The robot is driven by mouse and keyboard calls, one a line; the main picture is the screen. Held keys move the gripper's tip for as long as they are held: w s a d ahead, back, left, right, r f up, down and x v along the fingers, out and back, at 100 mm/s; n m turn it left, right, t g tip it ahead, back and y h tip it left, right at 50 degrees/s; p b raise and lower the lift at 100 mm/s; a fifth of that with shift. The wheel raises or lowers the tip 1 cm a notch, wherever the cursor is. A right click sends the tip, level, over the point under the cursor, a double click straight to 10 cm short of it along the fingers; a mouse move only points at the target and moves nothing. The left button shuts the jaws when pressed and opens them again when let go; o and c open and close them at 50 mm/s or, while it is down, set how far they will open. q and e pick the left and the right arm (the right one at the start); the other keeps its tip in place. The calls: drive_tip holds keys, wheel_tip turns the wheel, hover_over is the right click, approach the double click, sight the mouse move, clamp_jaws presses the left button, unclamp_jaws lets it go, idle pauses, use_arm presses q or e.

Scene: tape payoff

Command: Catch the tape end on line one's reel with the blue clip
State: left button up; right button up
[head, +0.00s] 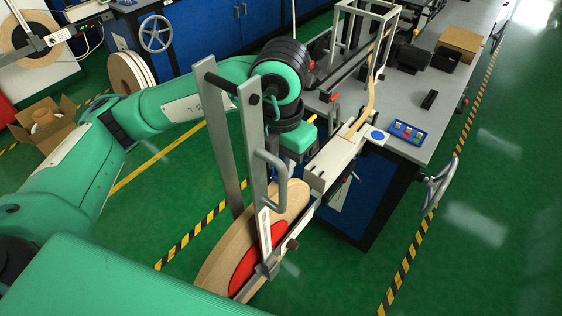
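Line one's reel appears to be the large tan reel with a red centre (215,265), on a grey upright stand at lower middle; its tape end cannot be made out. A tan tape strip (369,95) runs over the bench to a pale plate at the bench's near end. I cannot single out a blue clip; a small blue tray (418,137) with small coloured pieces lies on the bench. My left arm reaches from the left behind the stand, and its green wrist end (298,139) is above and beyond the reel. Its fingers are hidden. My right gripper is not seen.
The grey stand posts (228,150) and a curved handle rise close to my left wrist. A grey bench (440,110) carries a frame, black boxes and a cardboard box (462,42). A handwheel (437,185) juts from its side. Green floor is clear at right.

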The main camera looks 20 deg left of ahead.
use_arm(q)
drive_tip(key=shift+r+p, duration=1.5)
drive_tip(key=shift+r, duration=1.4)
